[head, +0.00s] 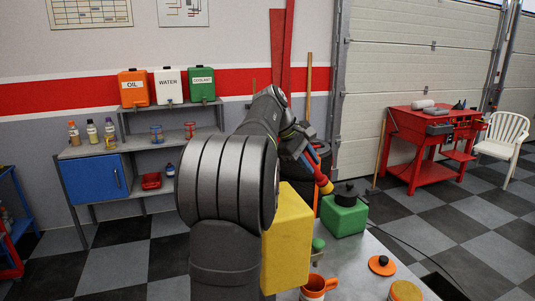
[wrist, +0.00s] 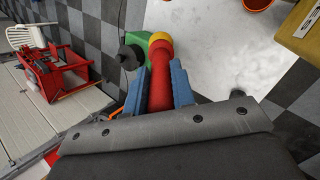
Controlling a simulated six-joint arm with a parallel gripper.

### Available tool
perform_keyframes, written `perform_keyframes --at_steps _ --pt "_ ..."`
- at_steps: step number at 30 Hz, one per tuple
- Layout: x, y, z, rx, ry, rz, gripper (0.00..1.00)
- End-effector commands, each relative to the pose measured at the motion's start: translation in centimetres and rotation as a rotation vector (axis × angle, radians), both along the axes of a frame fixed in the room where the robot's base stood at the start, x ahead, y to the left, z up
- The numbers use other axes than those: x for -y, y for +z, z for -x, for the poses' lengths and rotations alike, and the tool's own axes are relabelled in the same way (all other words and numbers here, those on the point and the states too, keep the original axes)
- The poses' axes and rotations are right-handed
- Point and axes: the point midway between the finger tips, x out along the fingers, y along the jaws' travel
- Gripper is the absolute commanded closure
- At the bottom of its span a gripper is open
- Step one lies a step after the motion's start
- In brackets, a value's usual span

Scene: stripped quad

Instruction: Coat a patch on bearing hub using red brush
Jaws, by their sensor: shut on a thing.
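My gripper (wrist: 161,70) has its blue fingers shut on the red handle of the red brush (wrist: 162,90). The brush's yellow end (wrist: 160,40) points away from the fingers. In the head view, the brush (head: 318,175) tilts down to the right from my gripper (head: 307,158), close to a green block (head: 343,217) with a black round part (head: 346,194) on top. That black part may be the bearing hub; I cannot tell for sure. In the wrist view, the black part (wrist: 128,59) is left of the brush, and the yellow end overlaps the green block.
The table is bare between the cup and disc. My arm hides part of the table.

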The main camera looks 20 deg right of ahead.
Motion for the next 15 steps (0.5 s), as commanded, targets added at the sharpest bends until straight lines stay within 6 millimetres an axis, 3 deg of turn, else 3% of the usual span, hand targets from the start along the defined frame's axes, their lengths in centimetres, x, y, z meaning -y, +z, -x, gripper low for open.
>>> perform_keyframes --at_steps 1,6,15 --pt "2.0 -0.7 2.0 -0.002 -0.033 -0.001 1.00" --pt "7.3 -3.1 8.2 -0.002 -0.121 -0.001 1.00" --pt "14.1 -7.0 20.5 -0.002 -0.269 -0.002 1.00"
